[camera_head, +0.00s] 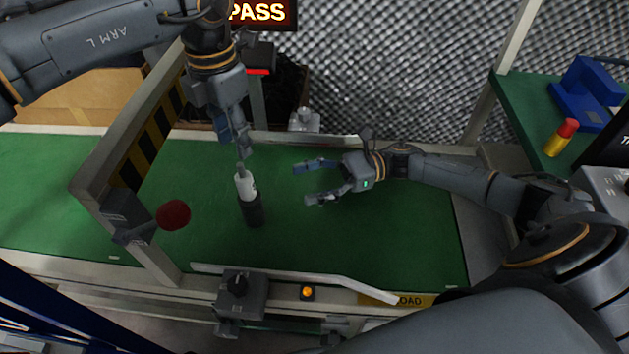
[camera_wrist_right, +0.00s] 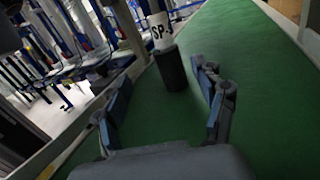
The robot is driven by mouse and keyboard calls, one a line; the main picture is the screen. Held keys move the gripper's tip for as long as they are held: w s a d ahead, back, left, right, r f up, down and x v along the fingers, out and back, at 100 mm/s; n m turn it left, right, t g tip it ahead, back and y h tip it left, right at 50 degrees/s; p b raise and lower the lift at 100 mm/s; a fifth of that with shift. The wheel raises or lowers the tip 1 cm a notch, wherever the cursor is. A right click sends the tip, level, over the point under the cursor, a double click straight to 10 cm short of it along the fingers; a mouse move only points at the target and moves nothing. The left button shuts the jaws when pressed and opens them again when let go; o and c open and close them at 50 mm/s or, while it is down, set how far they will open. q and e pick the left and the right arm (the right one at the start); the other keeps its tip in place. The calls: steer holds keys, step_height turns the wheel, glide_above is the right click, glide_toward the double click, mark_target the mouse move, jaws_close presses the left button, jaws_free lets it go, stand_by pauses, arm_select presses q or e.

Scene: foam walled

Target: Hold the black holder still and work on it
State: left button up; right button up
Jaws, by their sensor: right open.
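The black holder (camera_head: 254,212) stands on the green belt, left of my right gripper. A white cylinder (camera_head: 245,186) stands at its top end. In the right wrist view the black holder (camera_wrist_right: 171,69) is ahead of the fingers, and the white cylinder (camera_wrist_right: 160,30) shows the letters "SP". My right gripper (camera_head: 300,183) is open and empty, its fingers pointing at the holder with a gap between. My left gripper (camera_head: 241,158) points down at the top of the white cylinder; its fingertips overlap there, so I cannot tell its grip.
A grey gate frame (camera_head: 150,245) with a red disc (camera_head: 173,215) stands to the left. A metal rail (camera_head: 300,281) runs along the near edge. A side table holds a blue device (camera_head: 585,95) and a yellow-red object (camera_head: 561,138).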

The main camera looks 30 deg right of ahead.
mark_target(250, 199)
steer(key=shift+w+d+f+h, duration=0.15)
steer(key=shift+d+f+h, duration=0.15)
steer(key=shift+d+f, duration=0.2)
steer(key=x, duration=1.3)
steer(key=shift+a+f, duration=0.1)
steer(key=shift+a, duration=0.2)
